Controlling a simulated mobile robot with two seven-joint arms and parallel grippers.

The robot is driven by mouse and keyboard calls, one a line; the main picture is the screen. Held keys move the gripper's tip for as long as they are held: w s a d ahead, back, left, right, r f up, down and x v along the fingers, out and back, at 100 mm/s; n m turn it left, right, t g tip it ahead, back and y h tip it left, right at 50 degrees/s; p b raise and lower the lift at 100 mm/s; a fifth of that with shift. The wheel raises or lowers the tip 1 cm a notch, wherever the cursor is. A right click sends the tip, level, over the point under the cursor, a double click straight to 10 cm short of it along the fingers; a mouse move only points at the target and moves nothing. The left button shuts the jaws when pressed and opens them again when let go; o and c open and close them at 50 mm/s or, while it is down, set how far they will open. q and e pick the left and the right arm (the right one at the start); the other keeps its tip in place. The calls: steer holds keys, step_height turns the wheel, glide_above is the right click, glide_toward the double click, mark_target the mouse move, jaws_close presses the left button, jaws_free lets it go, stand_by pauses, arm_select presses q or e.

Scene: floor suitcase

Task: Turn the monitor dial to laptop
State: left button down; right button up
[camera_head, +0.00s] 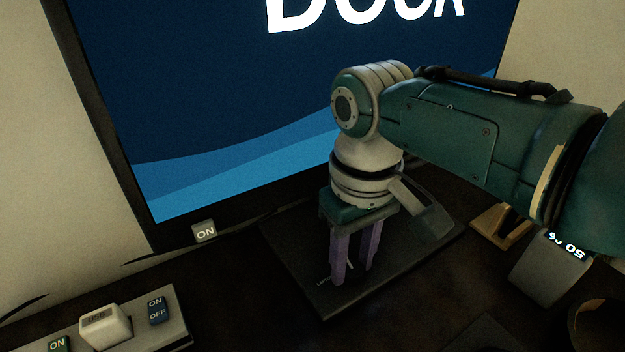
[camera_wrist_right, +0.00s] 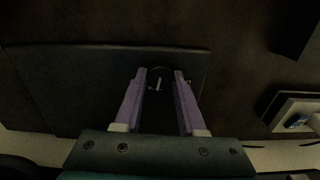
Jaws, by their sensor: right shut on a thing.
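The monitor (camera_head: 230,110) shows a blue screen with large white letters that seem to read DOCK, cut off by the top edge. Its dark flat base (camera_head: 300,255) lies on the desk and also shows in the right wrist view (camera_wrist_right: 80,85). My right gripper (camera_head: 350,274) points down at this base. Its purple fingers are shut on a small dark round dial (camera_wrist_right: 158,84) with a white mark, seen between the fingertips in the right wrist view. A small white label (camera_head: 323,281) beside the left finger is mostly unreadable. My left gripper is not in view.
A switch strip (camera_head: 180,318) with ON and OFF buttons and a white USB block (camera_head: 105,326) lies at front left. An ON button (camera_head: 204,231) sits by the monitor's lower edge. A grey clock-like device (camera_head: 548,270) stands at right.

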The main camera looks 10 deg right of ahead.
jaws_close()
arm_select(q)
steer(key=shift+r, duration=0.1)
arm_select(e)
steer(key=shift+n, duration=0.3)
arm_select(q)
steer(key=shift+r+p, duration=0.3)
steer(key=shift+p, duration=0.1)
arm_select(e)
steer(key=shift+n, duration=1.2)
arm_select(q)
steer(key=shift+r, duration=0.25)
arm_select(e)
steer(key=n, duration=0.3)
steer(key=shift+n, duration=0.3)
arm_select(q)
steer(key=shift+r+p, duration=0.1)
steer(key=shift+p, duration=0.2)
arm_select(e)
steer(key=n, duration=0.3)
steer(key=shift+n, duration=2.2)
steer(key=o, duration=0.6)
jaws_free()
